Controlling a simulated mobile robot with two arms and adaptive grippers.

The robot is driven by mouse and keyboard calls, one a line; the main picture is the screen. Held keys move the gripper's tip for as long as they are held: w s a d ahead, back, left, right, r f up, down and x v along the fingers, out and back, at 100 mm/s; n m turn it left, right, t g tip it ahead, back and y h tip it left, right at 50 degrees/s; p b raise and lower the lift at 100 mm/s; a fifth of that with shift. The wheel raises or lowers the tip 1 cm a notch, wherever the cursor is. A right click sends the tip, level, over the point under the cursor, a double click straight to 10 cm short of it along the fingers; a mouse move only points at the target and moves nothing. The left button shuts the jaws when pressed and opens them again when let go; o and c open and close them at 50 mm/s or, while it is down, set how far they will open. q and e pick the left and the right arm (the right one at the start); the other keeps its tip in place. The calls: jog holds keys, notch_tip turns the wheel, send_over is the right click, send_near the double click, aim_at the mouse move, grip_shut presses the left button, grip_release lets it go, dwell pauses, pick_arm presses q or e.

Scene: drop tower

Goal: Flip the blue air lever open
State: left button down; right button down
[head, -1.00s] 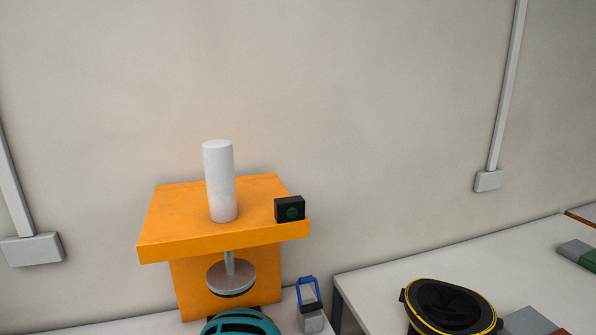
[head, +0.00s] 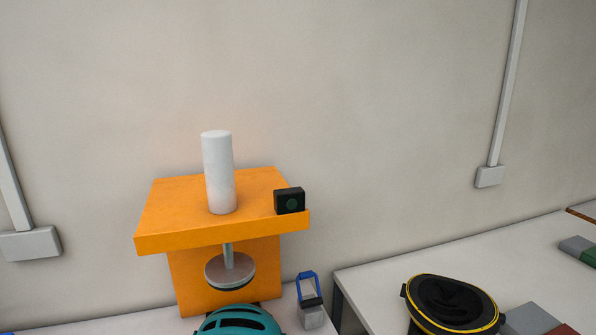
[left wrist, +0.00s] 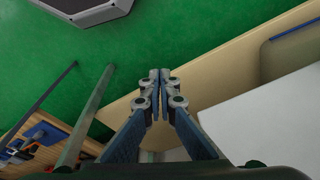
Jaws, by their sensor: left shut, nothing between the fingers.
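The blue air lever (head: 308,278) is a blue loop on a small grey block (head: 312,317), standing on the white table to the right of the orange drop tower (head: 222,212). The loop stands up above the block. My left gripper (left wrist: 159,75) shows only in the left wrist view. It is shut, with its fingertips together and nothing between them, and the lever is not recognisable in that view. My right gripper is in no view.
A teal helmet (head: 238,320) sits below the tower's round plate (head: 230,269). A black box (head: 289,201) and a white cylinder (head: 218,172) are on the tower's top. A black and yellow round object (head: 450,304) stands on the right table. Green floor (left wrist: 200,30) shows in the wrist view.

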pick_arm(q)
jog(key=s+a+f+g+b, duration=0.1)
jog(key=s+a+f+b, duration=0.1)
jog(key=s+f, duration=1.6)
notch_tip(320, 180, down, 2)
jog(key=shift+a+f, duration=0.25)
jog(key=shift+a, duration=0.35)
